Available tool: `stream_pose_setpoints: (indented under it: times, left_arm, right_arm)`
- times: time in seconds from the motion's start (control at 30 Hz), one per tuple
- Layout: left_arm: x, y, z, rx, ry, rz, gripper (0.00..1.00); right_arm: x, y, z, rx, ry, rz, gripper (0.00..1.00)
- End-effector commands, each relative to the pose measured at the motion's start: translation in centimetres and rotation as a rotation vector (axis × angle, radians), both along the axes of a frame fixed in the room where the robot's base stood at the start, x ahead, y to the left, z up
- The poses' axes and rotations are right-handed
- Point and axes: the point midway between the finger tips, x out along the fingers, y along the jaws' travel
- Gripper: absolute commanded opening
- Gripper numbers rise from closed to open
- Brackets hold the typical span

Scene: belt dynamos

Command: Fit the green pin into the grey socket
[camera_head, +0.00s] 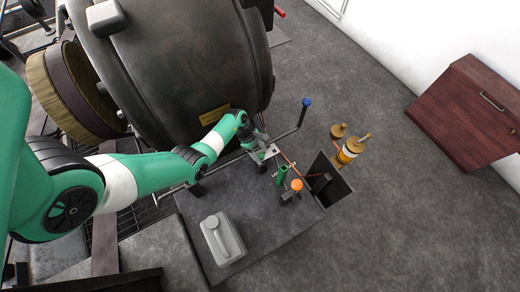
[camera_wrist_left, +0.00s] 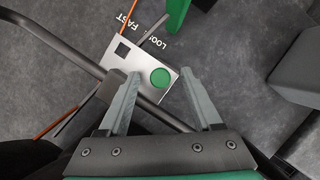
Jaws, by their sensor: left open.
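In the left wrist view a small pale grey plate (camera_wrist_left: 140,62) has a dark square hole (camera_wrist_left: 121,50) and a round green pin end (camera_wrist_left: 161,77). I take the square hole to be the grey socket. The words beside the plate read "FAST" and, partly, "LOO". My left gripper (camera_wrist_left: 161,73) is open, its fingertips on either side of the green pin end in the picture. I cannot tell whether they touch it. In the head view the gripper (camera_head: 264,150) is over the plate, largely hiding the pin. My right gripper is not in view.
A bent bar with a blue knob (camera_head: 306,102) rises beside the gripper. A green upright piece (camera_head: 281,176) and an orange knob (camera_head: 297,185) stand close by. A grey canister (camera_head: 222,240) is on the slab.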

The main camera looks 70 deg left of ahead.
Motion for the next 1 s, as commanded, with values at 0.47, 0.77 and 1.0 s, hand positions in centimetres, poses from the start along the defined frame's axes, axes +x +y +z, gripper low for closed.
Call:
stream_pose_setpoints:
  times: [0.47,0.77,1.0]
  left_arm:
    - [-1.6,1.4,6.0,0.001,-0.001,0.004,0.66]
    - [-3.2,2.8,10.6,0.001,-0.001,0.003,0.66]
    - [-3.4,2.9,10.7,-0.001,0.001,0.000,0.66]
  right_arm:
    - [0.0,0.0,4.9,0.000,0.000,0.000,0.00]
    - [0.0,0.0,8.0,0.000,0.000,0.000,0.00]
    - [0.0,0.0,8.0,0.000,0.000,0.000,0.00]
